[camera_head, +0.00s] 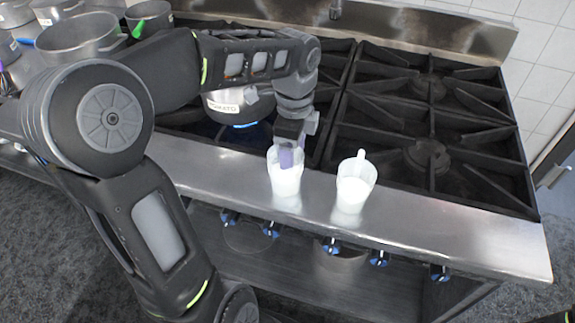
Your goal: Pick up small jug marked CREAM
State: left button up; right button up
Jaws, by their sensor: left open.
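Two small white translucent jugs stand upright on the steel front ledge of the stove. The left jug (286,182) is directly below my left gripper (287,158). The right jug (354,190) stands a short way to the right, with its handle toward the back. I cannot read a CREAM mark on either jug. My left gripper points down and is open, its fingers overlapping the rim of the left jug. I cannot tell whether they are inside the jug, around its wall or touching it. My right gripper is out of view.
A labelled metal pot (238,107) sits on a burner behind my left arm, over a blue flame. Black burner grates (428,120) fill the stove top. Several pots (80,38) stand at the upper left. The steel ledge (460,225) right of the jugs is clear.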

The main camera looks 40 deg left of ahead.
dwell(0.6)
pick_arm(q)
grip_shut()
dwell(0.6)
